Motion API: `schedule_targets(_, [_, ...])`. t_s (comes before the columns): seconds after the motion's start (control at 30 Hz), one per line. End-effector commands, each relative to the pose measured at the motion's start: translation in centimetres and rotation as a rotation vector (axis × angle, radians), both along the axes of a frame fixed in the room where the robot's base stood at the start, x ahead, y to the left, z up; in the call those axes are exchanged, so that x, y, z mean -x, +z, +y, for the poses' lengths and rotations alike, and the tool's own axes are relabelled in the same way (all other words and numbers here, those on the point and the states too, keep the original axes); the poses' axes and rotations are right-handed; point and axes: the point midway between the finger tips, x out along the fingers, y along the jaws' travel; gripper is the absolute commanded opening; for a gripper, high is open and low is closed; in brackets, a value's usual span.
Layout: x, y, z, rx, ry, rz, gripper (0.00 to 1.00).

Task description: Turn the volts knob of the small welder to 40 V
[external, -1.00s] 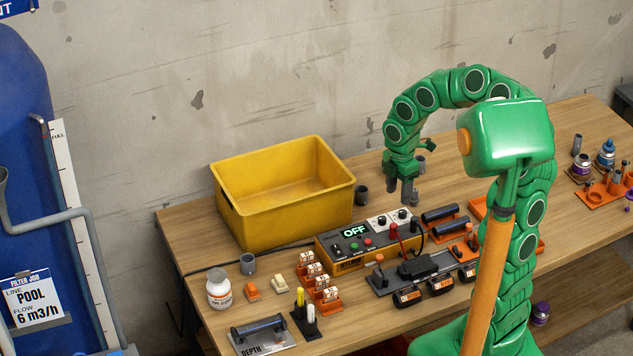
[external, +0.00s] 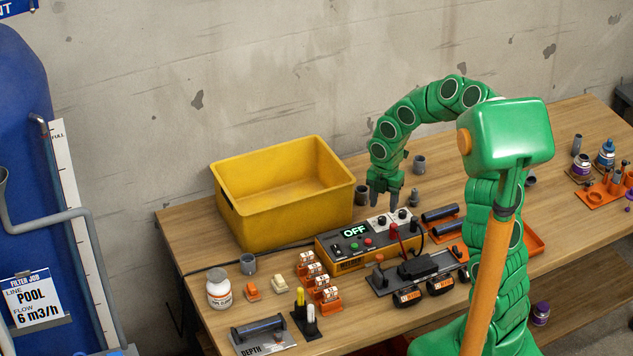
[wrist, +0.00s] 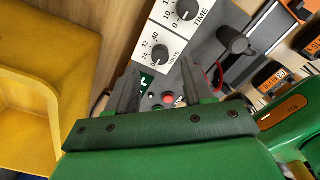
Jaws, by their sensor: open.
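The small welder (external: 337,262) is a dark box with an orange front on the bench, its display reading OFF. Its white panel carries two black knobs. The volts knob (wrist: 160,54), with scale marks up to 40 around it, shows in the wrist view just beyond my fingertips. It is the left knob (external: 382,220) in the external view. Its pointer direction is too small to tell. The time knob (wrist: 186,10) is beside it. My gripper (external: 383,202) is open and empty, pointing down above the panel. In the wrist view my gripper (wrist: 160,72) has its fingers spread either side of the display and buttons.
A yellow bin (external: 252,217) stands close left of my gripper. Grey cups (external: 419,164) stand behind.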

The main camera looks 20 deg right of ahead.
Motion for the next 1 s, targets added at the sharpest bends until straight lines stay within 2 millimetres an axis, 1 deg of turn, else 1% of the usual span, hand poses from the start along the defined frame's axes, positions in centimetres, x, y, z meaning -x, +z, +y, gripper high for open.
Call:
schedule_targets(0.1, [0.1,-1.8,0.0,0.0,0.001,0.004,0.52])
schedule_targets(0.3, [0.1,-4.1,0.0,0.002,-0.001,0.004,0.52])
schedule_targets(0.43, [0.0,-4.7,0.0,0.0,-0.001,0.001,0.52])
schedule_targets(0.67, [0.0,-4.8,0.0,-0.001,-0.001,-0.001,0.52])
schedule_targets(0.7, [0.0,-4.8,0.0,0.0,-0.001,0.0,0.5])
schedule_targets(0.97, [0.0,-4.8,0.0,0.0,-0.001,0.0,0.1])
schedule_targets(1.0, [0.0,-4.8,0.0,0.0,-0.001,0.0,0.04])
